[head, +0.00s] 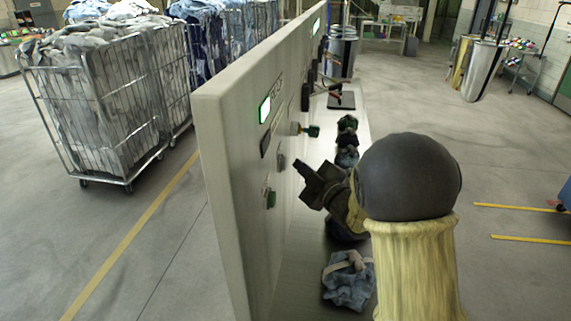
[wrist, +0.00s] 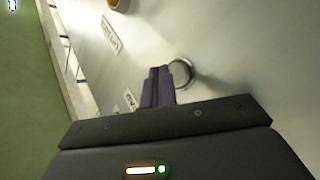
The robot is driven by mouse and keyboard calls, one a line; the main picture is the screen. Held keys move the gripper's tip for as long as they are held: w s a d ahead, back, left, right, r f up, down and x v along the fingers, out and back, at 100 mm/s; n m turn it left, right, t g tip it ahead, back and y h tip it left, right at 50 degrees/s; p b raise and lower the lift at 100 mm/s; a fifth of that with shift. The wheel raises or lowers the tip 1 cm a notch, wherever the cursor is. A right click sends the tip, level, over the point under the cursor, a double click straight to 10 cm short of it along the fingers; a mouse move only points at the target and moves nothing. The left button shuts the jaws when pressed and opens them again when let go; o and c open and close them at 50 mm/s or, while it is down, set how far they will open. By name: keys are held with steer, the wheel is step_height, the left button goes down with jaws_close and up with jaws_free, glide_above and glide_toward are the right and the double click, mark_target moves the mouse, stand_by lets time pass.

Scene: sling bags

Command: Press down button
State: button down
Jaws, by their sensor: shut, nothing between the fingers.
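A tall pale control panel (head: 228,130) stands upright and carries several buttons. A round grey metal-rimmed button (wrist: 182,72) is just beside my fingertips in the wrist view; it looks like the small grey button (head: 282,160) in the head view. A green button (head: 270,198) sits lower on the panel. My gripper (head: 301,180) is shut and empty, its fingers pointing at the panel near the grey button. In the wrist view the shut fingers (wrist: 158,74) partly cover the button's left side. I cannot tell whether they touch it. The labels are too blurred to read.
A lit green display (head: 265,109) and a green-ended knob (head: 312,131) are farther up the panel. A bundled blue cloth bag (head: 349,280) lies on the ledge below my arm. Wire carts of cloth (head: 95,105) stand behind the panel.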

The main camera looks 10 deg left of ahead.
steer(key=shift+a, duration=0.1)
steer(key=shift+a+b, duration=0.35)
steer(key=shift+b, duration=0.1)
